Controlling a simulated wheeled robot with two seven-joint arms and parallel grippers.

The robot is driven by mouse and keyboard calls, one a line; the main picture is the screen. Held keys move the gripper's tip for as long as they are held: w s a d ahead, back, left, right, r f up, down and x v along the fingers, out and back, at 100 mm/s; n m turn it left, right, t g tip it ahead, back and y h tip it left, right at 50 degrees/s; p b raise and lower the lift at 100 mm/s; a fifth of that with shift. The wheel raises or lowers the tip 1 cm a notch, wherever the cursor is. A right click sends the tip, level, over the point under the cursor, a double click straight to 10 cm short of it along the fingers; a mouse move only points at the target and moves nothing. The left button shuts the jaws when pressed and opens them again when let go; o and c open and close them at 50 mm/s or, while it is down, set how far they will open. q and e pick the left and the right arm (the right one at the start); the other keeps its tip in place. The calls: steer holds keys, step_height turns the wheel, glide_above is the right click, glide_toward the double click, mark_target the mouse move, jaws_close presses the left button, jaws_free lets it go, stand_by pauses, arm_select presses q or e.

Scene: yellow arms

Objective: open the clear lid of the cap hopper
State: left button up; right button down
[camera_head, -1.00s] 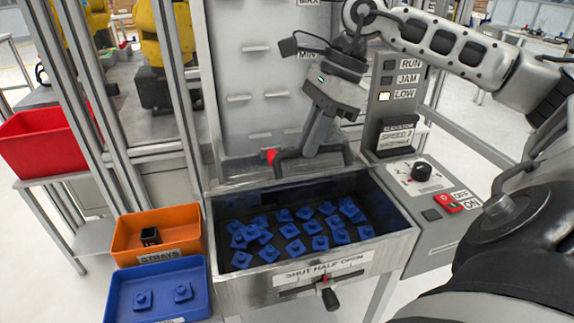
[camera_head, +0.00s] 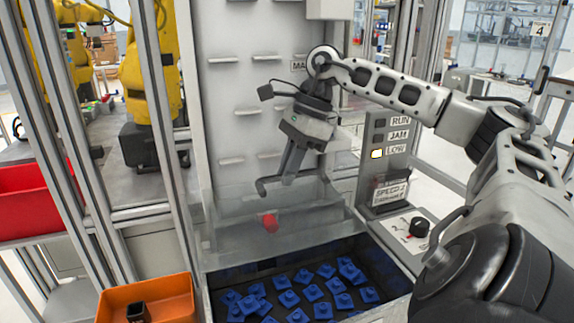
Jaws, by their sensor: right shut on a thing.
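The clear lid (camera_head: 235,225) of the cap hopper is a see-through panel, raised and tilted up above the hopper (camera_head: 375,302). My right gripper (camera_head: 290,175) reaches down from the upper right and is shut on this handle. The hopper's open top shows below the lid, with several blue caps (camera_head: 311,292) inside. A red round knob (camera_head: 270,222) shows at or behind the panel; I cannot tell which. The hopper's front is cut off below. My left gripper is out of view.
A white cleated elevator panel (camera_head: 240,100) stands behind the lid. A control post (camera_head: 391,150) with RUN, JAM and LOW lights and a dial (camera_head: 415,227) are close on the right. An orange bin (camera_head: 165,295) and a red bin (camera_head: 25,205) are at left.

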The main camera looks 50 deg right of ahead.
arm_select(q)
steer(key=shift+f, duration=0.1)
arm_select(e)
steer(key=shift+s+f, duration=0.1)
steer(key=shift+f, duration=0.4)
steer(key=c, duration=1.5)
jaws_free()
steer(key=shift+o, duration=0.2)
steer(key=shift+r+p, duration=0.35)
steer(key=shift+r, duration=0.3)
step_height(320, 180, up, 3)
steer(key=shift+a+f+p, duration=0.1)
steer(key=shift+f+p, duration=0.05)
steer(key=shift+p, duration=0.5)
steer(key=s+a+r, duration=0.2)
steer(key=r, duration=0.1)
steer(key=a+r, duration=0.1)
steer(key=shift+s+r, duration=0.4)
arm_select(q)
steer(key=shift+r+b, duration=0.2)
steer(key=shift+b, duration=0.45)
arm_select(e)
steer(key=s+a+r, duration=0.4)
steer(key=s+a, duration=0.2)
steer(key=a, duration=0.1)
steer(key=shift+a+r, duration=0.2)
